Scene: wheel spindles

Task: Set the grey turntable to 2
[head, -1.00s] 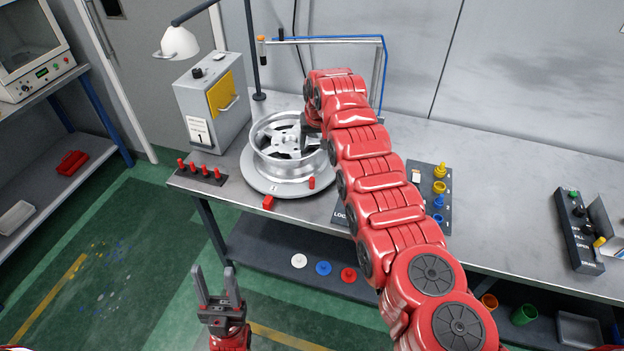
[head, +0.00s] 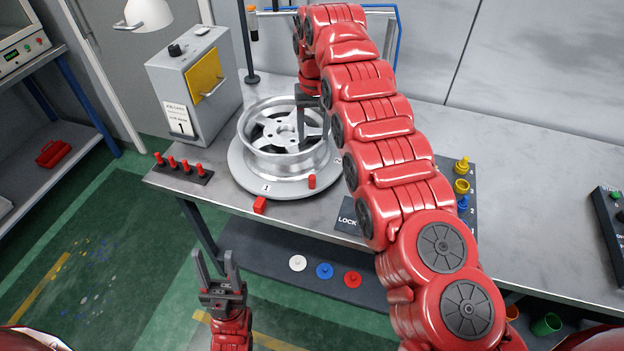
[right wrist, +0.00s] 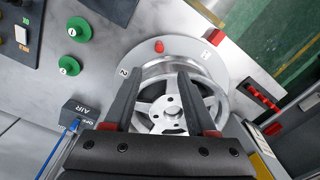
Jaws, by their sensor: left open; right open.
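The grey turntable (head: 247,180) is a round disc on the bench, with a silver wheel (head: 262,161) on it. It carries a 1 at the front and another mark at the right, which reads 2 in the right wrist view (right wrist: 124,73). A red peg (head: 312,181) stands at its rim, between the marks. A red block (head: 259,205) sits at the front edge near the 1. My right gripper (head: 303,145) is open, pointing down at the wheel; contact cannot be told. It also shows in the right wrist view (right wrist: 161,72). My left gripper (head: 214,254) is open and empty before the bench.
A grey cabinet (head: 190,95) with a yellow door and a card reading 1 stands left of the turntable. Several red pegs stand in a black strip (head: 183,168). A LOCK plate (head: 347,217) lies right of the turntable. My right arm hides part of the bench.

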